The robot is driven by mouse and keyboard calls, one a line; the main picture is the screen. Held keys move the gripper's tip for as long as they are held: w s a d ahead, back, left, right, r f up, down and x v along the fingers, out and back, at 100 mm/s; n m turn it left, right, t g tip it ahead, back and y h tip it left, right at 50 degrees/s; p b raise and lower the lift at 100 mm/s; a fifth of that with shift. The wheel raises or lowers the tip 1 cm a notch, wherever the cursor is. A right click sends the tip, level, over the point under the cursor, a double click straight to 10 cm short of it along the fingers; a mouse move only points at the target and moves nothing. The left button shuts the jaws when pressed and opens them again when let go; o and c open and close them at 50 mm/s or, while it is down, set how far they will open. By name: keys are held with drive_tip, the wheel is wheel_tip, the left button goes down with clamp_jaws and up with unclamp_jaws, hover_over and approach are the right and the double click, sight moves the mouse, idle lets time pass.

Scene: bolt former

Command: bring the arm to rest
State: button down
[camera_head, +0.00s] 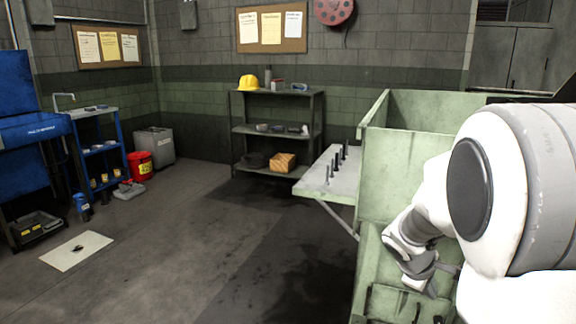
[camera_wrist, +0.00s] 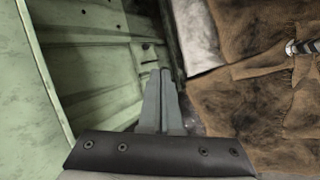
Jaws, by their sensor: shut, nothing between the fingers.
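My arm (camera_head: 488,190) fills the right side of the head view, white with a dark round joint cover. Its lower links bend down in front of the green machine (camera_head: 398,178). My gripper (camera_wrist: 160,73) shows in the wrist view with its two grey fingers together and nothing between them. The fingers point along the green machine wall (camera_wrist: 90,60), beside a brown, worn cloth-like surface (camera_wrist: 240,110). In the head view the fingertips are not clearly seen.
A pale side shelf (camera_head: 328,178) with several dark upright pins juts left from the machine. A dark shelf rack (camera_head: 278,131) stands at the back wall. A blue cart (camera_head: 97,150), a red bucket (camera_head: 140,166) and a floor sheet (camera_head: 77,251) are at left. The middle floor is clear.

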drive_tip(key=s+a+r+m+t+y, duration=0.1)
drive_tip(key=s+a+r+m+y, duration=0.2)
drive_tip(key=s+a, duration=0.35)
drive_tip(key=s+a+r+m+t+y+p, duration=0.1)
drive_tip(key=s+a+r+m, duration=0.2)
drive_tip(key=s+a+r, duration=0.35)
drive_tip(key=s+a+r+m+y, duration=0.2)
drive_tip(key=s+a+r+m, duration=0.15)
drive_tip(key=s, duration=0.55)
wheel_tip(320, 180, up, 25)
drive_tip(key=p, duration=2.5)
drive_tip(key=shift+w+f+n, duration=0.2)
drive_tip(key=shift+w+n, duration=0.05)
drive_tip(key=shift+n, duration=0.2)
